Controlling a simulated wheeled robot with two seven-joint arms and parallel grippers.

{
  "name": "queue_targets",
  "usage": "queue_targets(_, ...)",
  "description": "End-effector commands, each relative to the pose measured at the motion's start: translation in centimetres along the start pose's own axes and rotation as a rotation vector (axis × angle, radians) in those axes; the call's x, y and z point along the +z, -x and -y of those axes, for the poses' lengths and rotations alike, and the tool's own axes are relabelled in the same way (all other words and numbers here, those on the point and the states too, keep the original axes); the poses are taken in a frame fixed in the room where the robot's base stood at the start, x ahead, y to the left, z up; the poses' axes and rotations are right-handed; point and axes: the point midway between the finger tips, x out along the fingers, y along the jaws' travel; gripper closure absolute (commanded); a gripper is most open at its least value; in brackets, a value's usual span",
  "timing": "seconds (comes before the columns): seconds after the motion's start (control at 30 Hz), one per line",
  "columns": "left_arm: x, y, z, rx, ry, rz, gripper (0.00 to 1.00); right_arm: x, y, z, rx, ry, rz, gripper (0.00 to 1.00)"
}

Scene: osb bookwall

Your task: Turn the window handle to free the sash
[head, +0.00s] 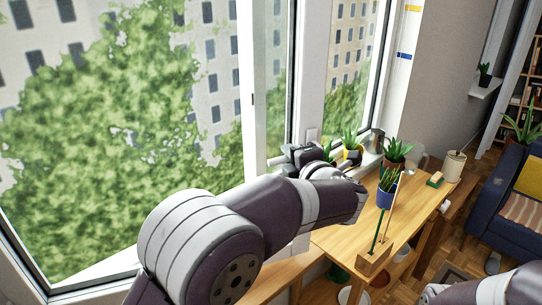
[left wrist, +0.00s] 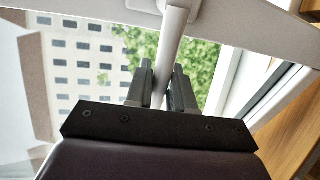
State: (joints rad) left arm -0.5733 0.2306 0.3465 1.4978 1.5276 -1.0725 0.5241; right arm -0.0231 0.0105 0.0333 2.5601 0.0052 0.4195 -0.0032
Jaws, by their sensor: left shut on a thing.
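The window handle (left wrist: 171,45) is a pale grey bar on a white mount in the left wrist view. My left gripper (left wrist: 163,80) is shut on the handle, with one dark finger on each side of it. The white sash frame (left wrist: 85,14) runs across the top of that view. In the head view my left gripper (head: 283,157) is small and dark beside the white window frame (head: 312,75); the handle is hidden or too small to make out there. My right gripper is outside the views; only part of my right arm shows at the lower right.
A wooden table (head: 335,238) stands below the window, right of my left arm. It bears a blue plant pot (head: 386,196), a wooden block with upright sticks (head: 374,262) and a cream canister (head: 454,166). A blue sofa (head: 500,205) is at the far right.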

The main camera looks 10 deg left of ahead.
Motion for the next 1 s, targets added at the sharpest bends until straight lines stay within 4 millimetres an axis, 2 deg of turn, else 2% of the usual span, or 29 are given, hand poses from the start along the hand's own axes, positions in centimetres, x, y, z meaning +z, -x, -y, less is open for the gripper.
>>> queue_targets(0.03, 0.0, 1.2, 0.5, 0.002, 0.002, 0.018, 1.0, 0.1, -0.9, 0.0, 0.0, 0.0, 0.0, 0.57)
queue_targets(0.13, -0.1, 3.5, 0.8, 0.002, -0.002, 0.053, 1.0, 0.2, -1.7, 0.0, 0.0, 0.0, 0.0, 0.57)
queue_targets(0.3, -0.6, 5.7, 1.0, 0.001, -0.008, 0.085, 1.0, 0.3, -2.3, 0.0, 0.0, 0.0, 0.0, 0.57)
queue_targets(0.67, -0.7, 6.1, 1.0, -0.001, -0.012, 0.09, 1.0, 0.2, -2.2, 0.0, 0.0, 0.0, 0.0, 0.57)
queue_targets(0.7, -0.7, 6.1, 1.1, -0.001, -0.012, 0.089, 0.65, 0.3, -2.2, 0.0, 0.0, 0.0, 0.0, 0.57)
queue_targets(0.73, -0.7, 6.1, 1.1, -0.001, -0.012, 0.089, 0.6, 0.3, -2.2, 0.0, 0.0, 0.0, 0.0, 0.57)
queue_targets(1.0, -0.7, 6.1, 1.1, -0.002, -0.012, 0.089, 0.6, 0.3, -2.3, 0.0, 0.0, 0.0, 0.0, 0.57)
